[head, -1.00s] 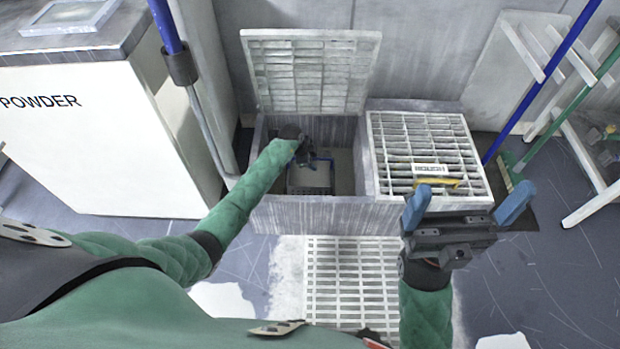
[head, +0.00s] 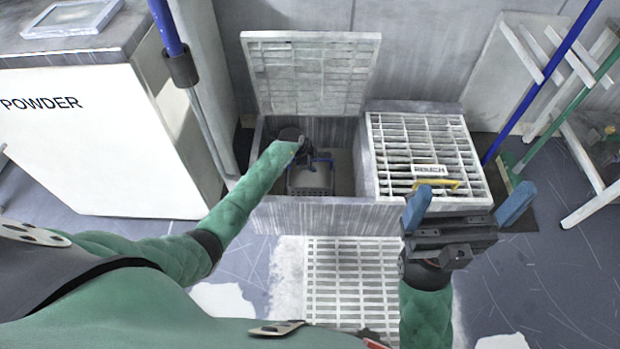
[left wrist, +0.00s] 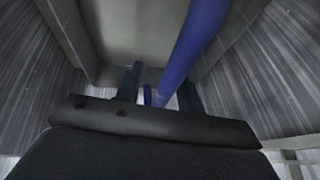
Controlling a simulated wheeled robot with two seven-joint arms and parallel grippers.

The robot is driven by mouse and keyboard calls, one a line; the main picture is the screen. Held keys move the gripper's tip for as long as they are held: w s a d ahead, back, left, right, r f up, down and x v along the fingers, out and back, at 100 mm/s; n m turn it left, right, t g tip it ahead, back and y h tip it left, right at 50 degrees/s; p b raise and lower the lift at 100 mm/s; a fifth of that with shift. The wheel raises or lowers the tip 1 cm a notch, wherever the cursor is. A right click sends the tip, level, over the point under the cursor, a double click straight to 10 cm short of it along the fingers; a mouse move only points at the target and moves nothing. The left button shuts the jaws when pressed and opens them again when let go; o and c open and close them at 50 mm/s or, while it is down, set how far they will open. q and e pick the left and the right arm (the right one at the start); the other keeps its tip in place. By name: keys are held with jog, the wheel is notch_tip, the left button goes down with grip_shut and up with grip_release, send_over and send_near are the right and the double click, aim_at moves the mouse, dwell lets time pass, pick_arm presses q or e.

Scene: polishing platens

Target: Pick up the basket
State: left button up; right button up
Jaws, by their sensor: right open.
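The basket (head: 311,180) is a dark container with a blue handle (head: 324,159), low inside the open left compartment. My left gripper (head: 305,160) reaches down into that compartment, above the basket and at its handle. In the left wrist view, the two fingers (left wrist: 160,90) stand apart, with a blue bar (left wrist: 195,45) of the handle running down between them. I cannot tell whether a finger touches the bar. The basket's body is mostly hidden there. My right gripper (head: 468,210) is open and empty, in front of the right grate.
The compartment's walls (head: 300,215) surround my left gripper, with its grate lid (head: 315,75) raised behind. A closed grate (head: 425,150) with a yellow handle (head: 437,184) lies to the right. A white powder cabinet (head: 100,140) stands left. Blue and green poles lean at right.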

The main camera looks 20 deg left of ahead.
pick_arm(q)
jog(key=shift+c, duration=0.5)
grip_shut()
